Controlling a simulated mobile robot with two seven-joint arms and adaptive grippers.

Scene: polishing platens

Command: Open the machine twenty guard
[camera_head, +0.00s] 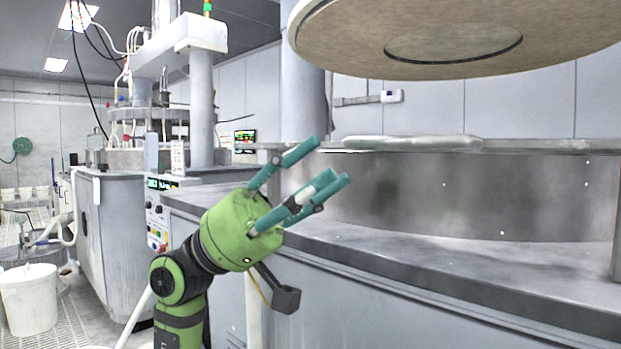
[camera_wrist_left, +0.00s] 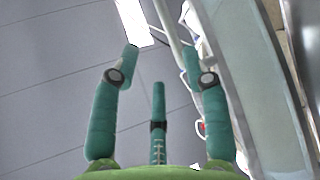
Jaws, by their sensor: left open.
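My left gripper (camera_head: 326,163), green with teal fingers, is raised in front of the near machine (camera_head: 400,265). Its fingers are spread and empty, pointing up and to the right. A curved grey metal guard (camera_head: 450,195) stands upright on this machine's top, behind and to the right of the fingers. I cannot tell whether the fingers touch it; a gap seems to remain. No number twenty is readable on the machine. In the left wrist view the open fingers (camera_wrist_left: 159,65) have nothing between them. My right gripper is not in view.
A large round platen (camera_head: 350,35) hangs over the near machine. A second machine (camera_head: 125,225) with a control panel (camera_head: 157,215) stands at the left. A white bucket (camera_head: 28,300) is on the grated floor at far left. The ledge (camera_head: 480,262) before the guard is clear.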

